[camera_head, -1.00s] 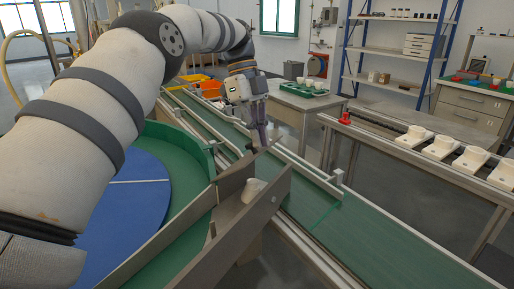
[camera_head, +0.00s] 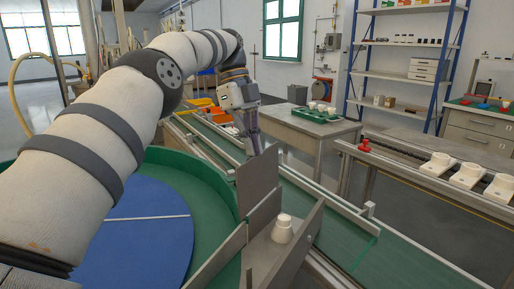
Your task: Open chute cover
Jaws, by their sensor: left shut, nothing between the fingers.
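The chute (camera_head: 305,235) is a grey metal channel beside the turntable. A flat grey plate, apparently the chute cover (camera_head: 258,182), stands upright at the chute's far end. A white piece (camera_head: 283,230) with a narrower top stands in the chute. My left gripper (camera_head: 254,150) points down at the plate's top edge, its fingers shut with nothing held. Whether the fingertips touch the plate or are just behind it, I cannot tell. My right gripper is not in view.
A blue turntable (camera_head: 145,235) with a green rim wall lies at left. A green conveyor (camera_head: 350,245) with metal rails runs past the chute. White fixtures (camera_head: 438,163) stand on a line at right. A table with a green tray (camera_head: 322,114) stands behind.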

